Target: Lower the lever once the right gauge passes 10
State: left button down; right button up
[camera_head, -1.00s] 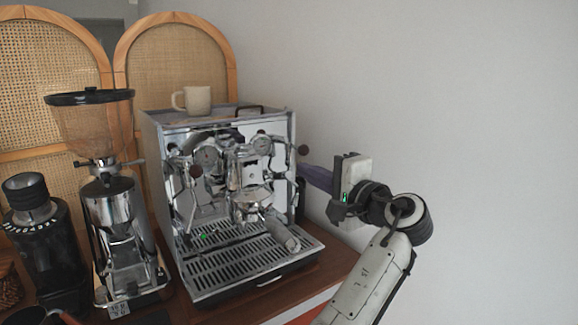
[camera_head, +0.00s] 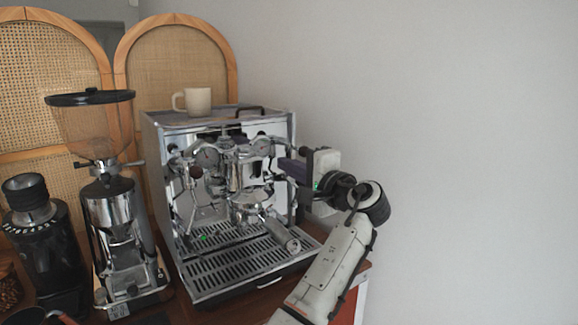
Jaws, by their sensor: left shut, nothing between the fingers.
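The chrome espresso machine (camera_head: 172,150) stands on the wooden counter. Its right gauge (camera_head: 262,145) is a small round dial on the upper front; the needle and numbers are too small to read. A left gauge (camera_head: 208,157) sits across from it. The lever beside the brew group (camera_head: 240,176) is small and cannot be made out clearly near the fingers. My left gripper (camera_head: 283,168) is shut and empty, its dark purple fingers pointing left in front of the machine's right side, just below and right of the right gauge. Contact with the lever cannot be told. My right gripper is not in view.
A cream mug (camera_head: 197,101) stands on top of the machine. The portafilter handle (camera_head: 284,238) sticks out over the drip tray (camera_head: 215,273). A grinder (camera_head: 110,205) and a smaller black grinder (camera_head: 40,235) stand at left. The space right of my arm is clear.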

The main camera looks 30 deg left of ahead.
pick_arm(q)
notch_tip(320, 180, down, 8)
jog(key=b, duration=0.4)
jog(key=r+p+v, duration=0.1)
jog(key=v, duration=0.7)
jog(key=shift+d+r+p, duration=0.2)
jog(key=shift+p, duration=0.15)
jog(key=shift+s, duration=0.1)
